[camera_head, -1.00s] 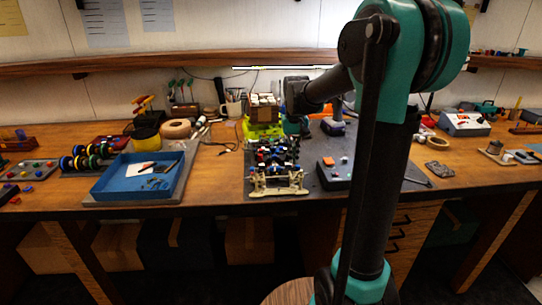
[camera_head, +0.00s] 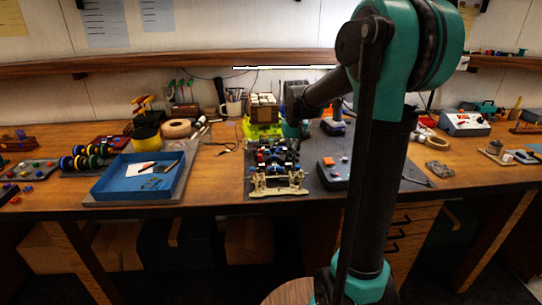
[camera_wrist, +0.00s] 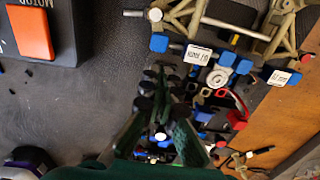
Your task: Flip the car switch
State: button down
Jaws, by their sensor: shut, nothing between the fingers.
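The RC car (camera_head: 276,180), an open chassis with a tan front frame and blue, red and white parts, rests on a dark mat on the workbench. In the wrist view its tan arms (camera_wrist: 215,14), blue blocks and white labels show at the top and right. My gripper (camera_wrist: 162,90) is shut and empty, pointing down beside and partly over the car's electronics. Its fingers hide part of the car. A red wire loop (camera_wrist: 238,103) lies to the right of the fingers. I cannot make out the switch for certain. In the head view my gripper is small and unclear behind the car.
A dark box with an orange button (camera_head: 328,161) sits right of the car; it also shows in the wrist view (camera_wrist: 30,32). A blue tray (camera_head: 112,195) lies to the left. A lime-green stand with a brown box (camera_head: 264,112) is behind. Bare wood lies between tray and mat.

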jog(key=shift+r, duration=3.45)
